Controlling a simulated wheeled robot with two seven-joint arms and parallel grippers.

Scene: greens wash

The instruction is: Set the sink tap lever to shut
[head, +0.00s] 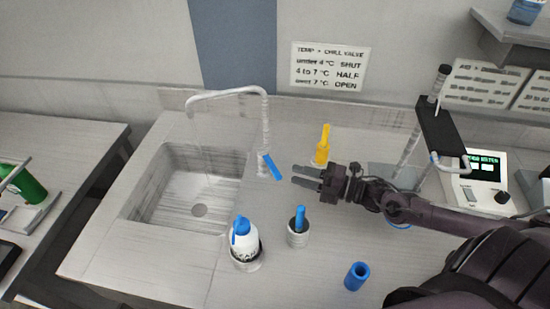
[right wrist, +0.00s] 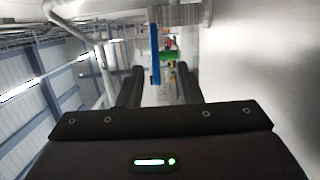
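The sink tap (head: 266,120) is a pale arched pipe behind the right side of the steel sink (head: 165,195). Its blue lever (head: 272,167) sticks out from the base, slanting down to the right. My right gripper (head: 294,175) is just right of the lever, fingers pointing left at it, apart from it in the head view. In the right wrist view the gripper (right wrist: 158,88) is open and empty, with the blue lever (right wrist: 155,55) ahead between the fingers. Whether water runs from the spout is unclear. My left gripper is not in view.
A white bottle with blue top (head: 243,240), a cup with a blue handle (head: 299,228) and a blue cylinder (head: 357,276) stand in front. A wall sign (head: 330,66) lists SHUT, HALF and OPEN by temperature.

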